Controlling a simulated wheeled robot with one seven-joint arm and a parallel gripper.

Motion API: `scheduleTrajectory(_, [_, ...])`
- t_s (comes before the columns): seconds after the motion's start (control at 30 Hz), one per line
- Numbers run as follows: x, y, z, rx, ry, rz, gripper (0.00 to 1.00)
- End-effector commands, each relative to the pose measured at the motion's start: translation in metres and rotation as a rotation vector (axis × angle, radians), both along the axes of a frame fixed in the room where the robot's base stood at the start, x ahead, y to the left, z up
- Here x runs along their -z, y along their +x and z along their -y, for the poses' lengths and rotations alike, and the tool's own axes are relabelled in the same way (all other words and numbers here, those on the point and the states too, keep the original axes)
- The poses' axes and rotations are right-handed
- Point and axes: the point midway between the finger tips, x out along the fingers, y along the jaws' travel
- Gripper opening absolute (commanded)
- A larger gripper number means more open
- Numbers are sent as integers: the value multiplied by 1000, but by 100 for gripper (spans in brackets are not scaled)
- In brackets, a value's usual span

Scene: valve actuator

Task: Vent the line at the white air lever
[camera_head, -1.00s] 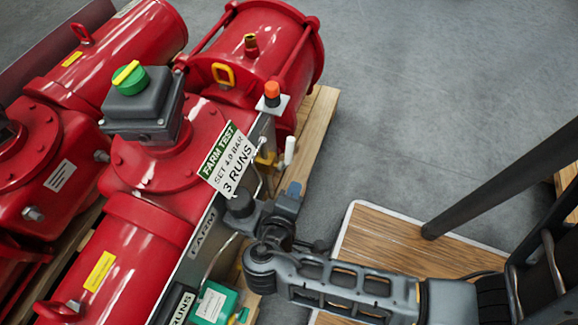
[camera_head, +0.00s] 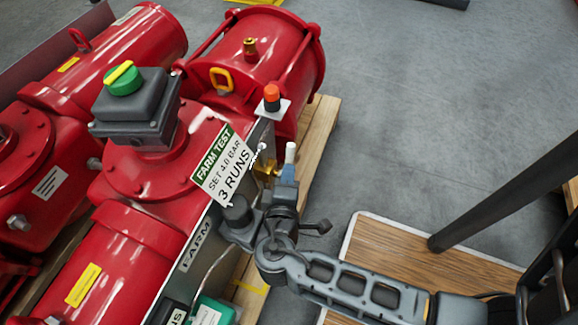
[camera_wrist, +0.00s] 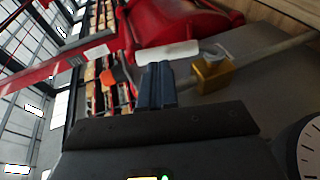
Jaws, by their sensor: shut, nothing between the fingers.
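The white air lever (camera_head: 290,152) stands out beside the brass valve body (camera_head: 266,169) on the side of the red actuator (camera_head: 170,150). My gripper (camera_head: 288,173) is shut and empty, with its blue-grey fingertips right at the lever's lower end in the head view. In the wrist view the white lever (camera_wrist: 167,54) lies across just beyond my shut fingertips (camera_wrist: 157,68), with the brass valve (camera_wrist: 212,72) to their right. I cannot tell whether the fingertips touch the lever. The gripper hides the lever's near surroundings in the head view.
A hanging "FARM TEST" tag (camera_head: 224,165) and an orange-topped button (camera_head: 271,97) are close to the lever. A gauge (camera_wrist: 300,147) shows at the wrist view's lower right. The actuator rests on a wooden pallet (camera_head: 318,130); grey floor (camera_head: 420,110) to the right is clear.

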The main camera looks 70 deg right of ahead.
Motion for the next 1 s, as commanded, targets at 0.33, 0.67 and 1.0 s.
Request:
scheduleTrajectory(0.33, [8,9,29,0,1,1,0])
scheduleTrajectory(0.67, [8,10,30,0,1,1,0])
scheduleTrajectory(1.0, [1,10,35,1,60,-2,0])
